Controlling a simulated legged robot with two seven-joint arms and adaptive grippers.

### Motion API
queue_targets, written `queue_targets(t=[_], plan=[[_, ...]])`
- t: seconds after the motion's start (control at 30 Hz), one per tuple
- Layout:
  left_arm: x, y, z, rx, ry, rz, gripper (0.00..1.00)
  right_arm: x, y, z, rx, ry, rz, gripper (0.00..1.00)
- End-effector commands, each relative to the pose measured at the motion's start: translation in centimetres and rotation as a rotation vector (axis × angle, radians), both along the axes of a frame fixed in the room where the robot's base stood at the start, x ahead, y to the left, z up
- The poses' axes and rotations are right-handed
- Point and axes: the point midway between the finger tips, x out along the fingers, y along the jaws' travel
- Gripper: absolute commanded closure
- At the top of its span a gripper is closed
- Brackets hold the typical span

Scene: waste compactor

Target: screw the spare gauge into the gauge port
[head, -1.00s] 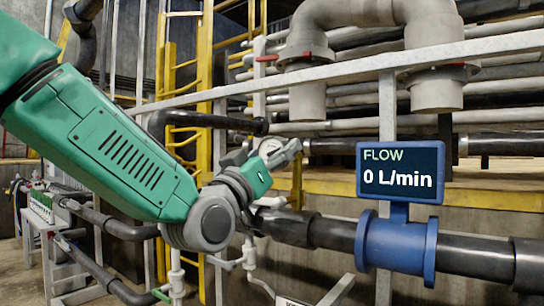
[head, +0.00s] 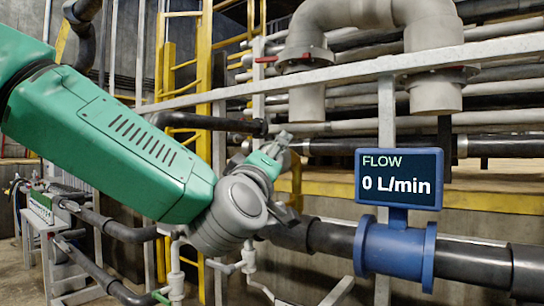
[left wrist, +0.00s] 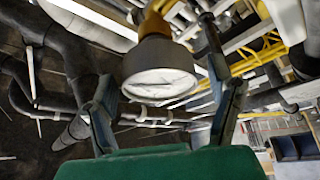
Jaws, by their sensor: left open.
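A round gauge (left wrist: 160,72) with a grey case, a pale face and a brass-coloured stem shows in the left wrist view. Its face is turned to the camera, and the stem runs up towards the top edge. My left gripper (left wrist: 166,92) has its fingers apart, one on each side of the gauge, with gaps visible between. In the head view my left gripper (head: 282,146) is in front of the pipes, left of the flow display. The gauge is hidden there by the gripper. I cannot tell whether the stem sits in the port. My right gripper is not in view.
A blue flow meter (head: 396,247) on the black pipe carries a display (head: 399,178) reading 0 L/min. Thick grey pipe elbows (head: 436,90) hang at upper right. A yellow ladder (head: 205,70) stands behind the arm.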

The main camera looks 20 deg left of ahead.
Motion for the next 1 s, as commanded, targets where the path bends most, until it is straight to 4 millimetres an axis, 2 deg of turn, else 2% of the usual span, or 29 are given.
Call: queue_targets(t=[0.1, 0.23, 0.4, 0.57, 0.8, 1.0], plan=[[0.0, 0.0, 0.3, -0.16, 0.058, 0.0, 0.25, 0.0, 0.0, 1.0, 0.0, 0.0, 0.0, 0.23], [0.0, 0.0, 0.3, -0.275, 0.1, 0.0, 0.25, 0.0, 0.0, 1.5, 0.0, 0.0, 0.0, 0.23], [0.0, 0.0, 0.4, -0.55, 0.199, 0.002, 0.25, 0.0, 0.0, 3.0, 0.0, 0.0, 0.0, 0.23], [0.0, 0.0, 0.2, -0.684, 0.247, 0.002, 0.25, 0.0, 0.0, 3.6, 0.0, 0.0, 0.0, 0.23], [0.0, 0.0, 0.2, -1.025, 0.372, 0.002, 0.25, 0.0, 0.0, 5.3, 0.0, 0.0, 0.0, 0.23], [0.0, 0.0, -0.1, -1.047, 0.38, 0.003, 0.25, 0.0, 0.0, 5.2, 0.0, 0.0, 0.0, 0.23]])
